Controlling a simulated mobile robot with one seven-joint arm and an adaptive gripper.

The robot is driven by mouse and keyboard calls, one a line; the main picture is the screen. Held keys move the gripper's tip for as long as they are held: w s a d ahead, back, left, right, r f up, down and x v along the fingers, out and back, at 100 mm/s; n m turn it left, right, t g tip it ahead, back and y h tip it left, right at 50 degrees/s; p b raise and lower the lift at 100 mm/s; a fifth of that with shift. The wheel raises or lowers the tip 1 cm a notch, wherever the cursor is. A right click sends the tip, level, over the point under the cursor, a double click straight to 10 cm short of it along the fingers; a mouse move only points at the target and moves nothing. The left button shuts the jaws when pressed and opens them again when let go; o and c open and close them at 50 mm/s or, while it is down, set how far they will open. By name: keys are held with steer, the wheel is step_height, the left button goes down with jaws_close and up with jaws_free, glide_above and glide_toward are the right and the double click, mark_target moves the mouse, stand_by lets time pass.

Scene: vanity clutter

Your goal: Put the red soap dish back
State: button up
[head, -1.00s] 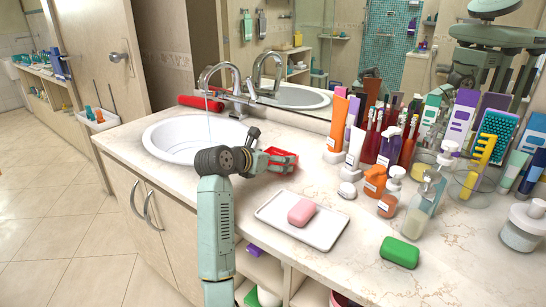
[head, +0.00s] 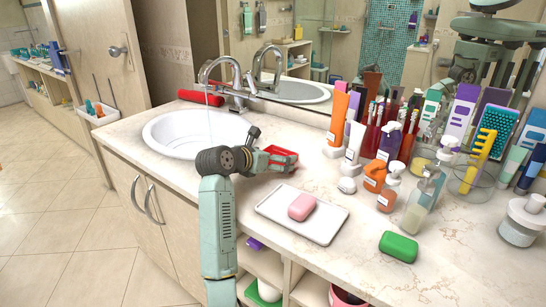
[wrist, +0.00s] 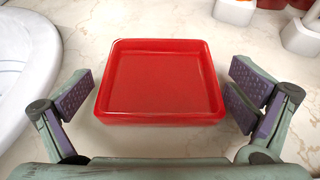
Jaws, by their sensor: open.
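The red soap dish (wrist: 160,85) is a square, shallow, empty tray. In the wrist view it lies flat on the marble counter, between the two open fingers of my gripper (wrist: 160,98). A gap shows between the dish and each finger pad, so neither pad touches it. In the head view the dish (head: 281,153) sits right of the sink, partly hidden behind my gripper (head: 276,161).
The white sink (head: 190,135) with running water is left of the dish. A white tray (head: 322,232) with a pink soap (head: 302,206) lies in front. A green soap (head: 398,247), bottles and dispensers (head: 388,190) crowd the right.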

steer(key=shift+r, duration=0.2)
steer(key=shift+s+a, duration=0.25)
steer(key=b+v, duration=0.4)
steer(key=v, duration=0.7)
steer(key=shift+s+r, duration=0.1)
steer(key=shift+s, duration=0.05)
